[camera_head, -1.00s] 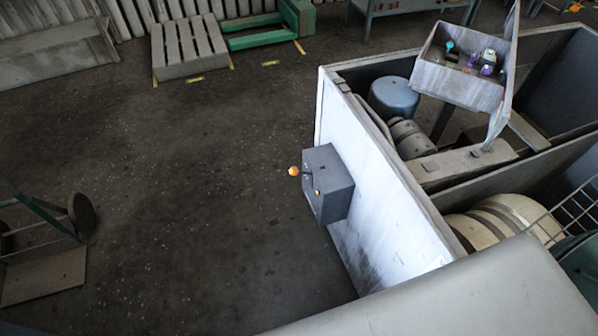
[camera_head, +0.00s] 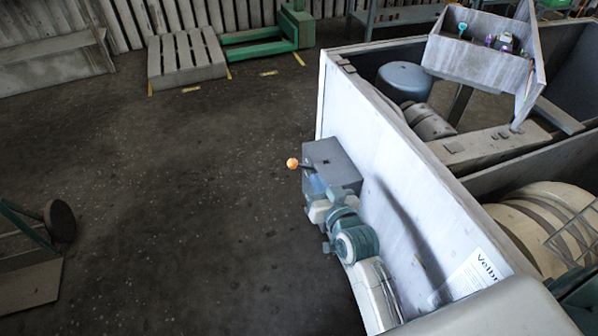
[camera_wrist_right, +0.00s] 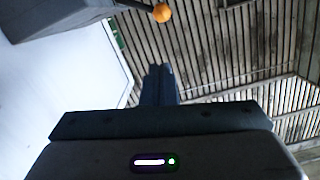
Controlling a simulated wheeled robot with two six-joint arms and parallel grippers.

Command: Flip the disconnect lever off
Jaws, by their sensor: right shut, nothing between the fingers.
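The grey disconnect box (camera_head: 335,160) is mounted on the outer face of the white housing wall (camera_head: 385,165). Its lever ends in an orange knob (camera_head: 292,163) that sticks out to the left of the box. My right gripper (camera_head: 315,186) is just below the knob, close to the box's lower left side, and partly hides the box. In the right wrist view the shut, empty fingers (camera_wrist_right: 160,72) point up toward the orange knob (camera_wrist_right: 162,13), with a gap between them. The box (camera_wrist_right: 55,15) fills the upper left there. My left gripper is not in view.
The open housing at right holds a blue-grey cylinder (camera_head: 405,80) and large beige rolls (camera_head: 545,215). A tray (camera_head: 475,65) with small items sits above it. The floor left of the wall is clear, with a green-framed cart (camera_head: 30,240) at far left and a pallet (camera_head: 186,60) behind.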

